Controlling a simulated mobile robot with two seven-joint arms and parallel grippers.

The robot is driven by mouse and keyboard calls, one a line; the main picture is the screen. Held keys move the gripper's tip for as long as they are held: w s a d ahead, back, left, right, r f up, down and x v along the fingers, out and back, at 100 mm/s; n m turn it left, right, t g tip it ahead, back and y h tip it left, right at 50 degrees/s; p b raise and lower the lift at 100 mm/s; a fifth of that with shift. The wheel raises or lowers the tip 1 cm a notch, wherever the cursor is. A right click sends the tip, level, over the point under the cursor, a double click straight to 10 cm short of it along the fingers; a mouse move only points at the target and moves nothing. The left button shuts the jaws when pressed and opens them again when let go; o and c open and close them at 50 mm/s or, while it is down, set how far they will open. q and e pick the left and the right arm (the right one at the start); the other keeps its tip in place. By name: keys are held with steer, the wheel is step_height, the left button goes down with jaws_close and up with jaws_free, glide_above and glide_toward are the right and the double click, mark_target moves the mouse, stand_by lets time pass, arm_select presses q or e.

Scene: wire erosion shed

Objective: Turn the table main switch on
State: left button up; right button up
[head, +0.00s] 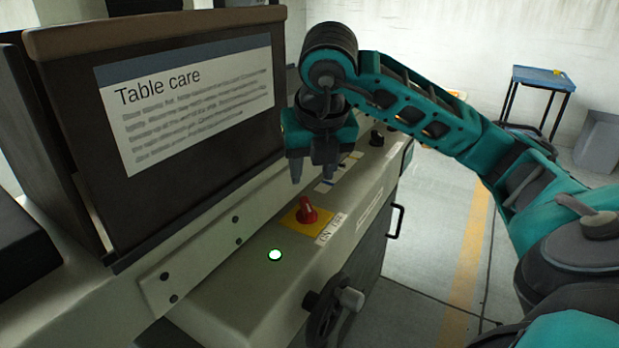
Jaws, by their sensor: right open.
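The table main switch is a red rotary knob (306,212) on a yellow plate (287,219), on top of the pale machine housing. A white label (331,228) reading ON OFF lies to its right. I cannot tell which word the knob points at. A round lamp (275,255) near the switch glows green. My right gripper (313,179) hangs above and just beyond the knob, fingers pointing down, open and empty, apart from the knob. My left gripper is not in view.
A dark panel with a Table care sign (190,100) stands left of the switch. A handwheel (328,308) juts from the housing's front, and a black handle (396,221) is at right. A blue table (543,77) stands at the far right.

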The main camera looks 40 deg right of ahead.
steer(key=v, duration=0.3)
steer(key=shift+p, duration=0.4)
